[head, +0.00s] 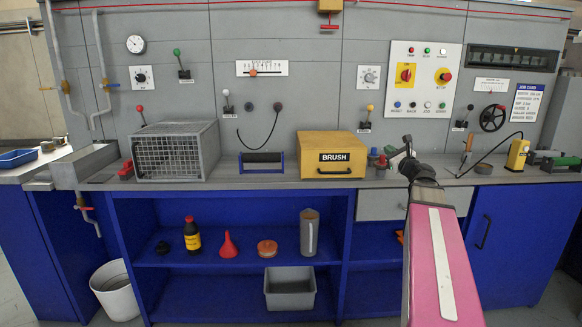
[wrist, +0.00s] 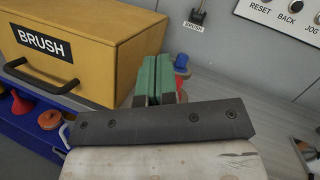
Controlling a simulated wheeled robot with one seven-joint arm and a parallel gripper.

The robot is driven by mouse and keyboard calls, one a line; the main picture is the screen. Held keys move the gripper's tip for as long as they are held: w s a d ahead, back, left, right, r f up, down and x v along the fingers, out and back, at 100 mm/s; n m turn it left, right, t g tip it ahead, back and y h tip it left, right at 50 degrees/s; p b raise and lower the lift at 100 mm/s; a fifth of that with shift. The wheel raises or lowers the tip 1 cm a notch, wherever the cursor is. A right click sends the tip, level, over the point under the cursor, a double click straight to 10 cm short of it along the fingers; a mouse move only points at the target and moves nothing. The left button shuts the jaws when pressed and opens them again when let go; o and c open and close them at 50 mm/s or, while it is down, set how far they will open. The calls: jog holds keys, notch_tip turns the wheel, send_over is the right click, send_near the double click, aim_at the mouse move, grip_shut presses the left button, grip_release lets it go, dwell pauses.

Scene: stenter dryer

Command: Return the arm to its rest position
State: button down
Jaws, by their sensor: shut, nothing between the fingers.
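My arm reaches up from the bottom right in the head view, and my gripper (head: 392,152) is at its far end, over the worktop just right of the yellow BRUSH box. In the wrist view the two green fingers of my gripper (wrist: 167,64) lie together, with no object seen between them. A dark bar with screws crosses in front of the camera. The fingers point toward a blue and red fitting (wrist: 183,63) on the worktop; I cannot tell whether they touch it.
The yellow BRUSH box (head: 331,155) stands close on the left of my gripper. A wire cage (head: 176,151) is at the left; a yellow pendant (head: 518,153) is at the right. Blue cabinets (head: 520,232) lie below the worktop.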

jog(key=a+f+n+g, duration=0.2)
jog(key=a+f, duration=0.1)
jog(key=f, duration=0.1)
jog(key=s+a+f+n+g+y, duration=0.1)
jog(key=a+f+n+g, duration=0.1)
jog(key=a+f+n, duration=0.1)
jog(key=s+a+f+n+g, duration=0.1)
jog(key=a+f+n, duration=0.2)
jog(key=a+f, duration=0.1)
jog(key=shift+f+g+y, duration=0.3)
jog(key=shift+f+g, duration=0.1)
jog(key=shift+f, duration=0.45)
jog(key=s+a+f+n+g+h, duration=0.1)
jog(key=s+a+f+n+g, duration=0.2)
jog(key=f, duration=0.3)
jog(key=s+a+f+n+g, duration=0.2)
jog(key=a+f+n, duration=0.2)
jog(key=f, duration=0.3)
jog(key=s+a+f+n+g+h, duration=0.1)
jog(key=s+f+n+g+h, duration=0.7)
jog(key=s+f, duration=0.8)
jog(key=n, duration=0.3)
jog(key=shift+f+n, duration=0.4)
jog(key=shift+s, duration=0.1)
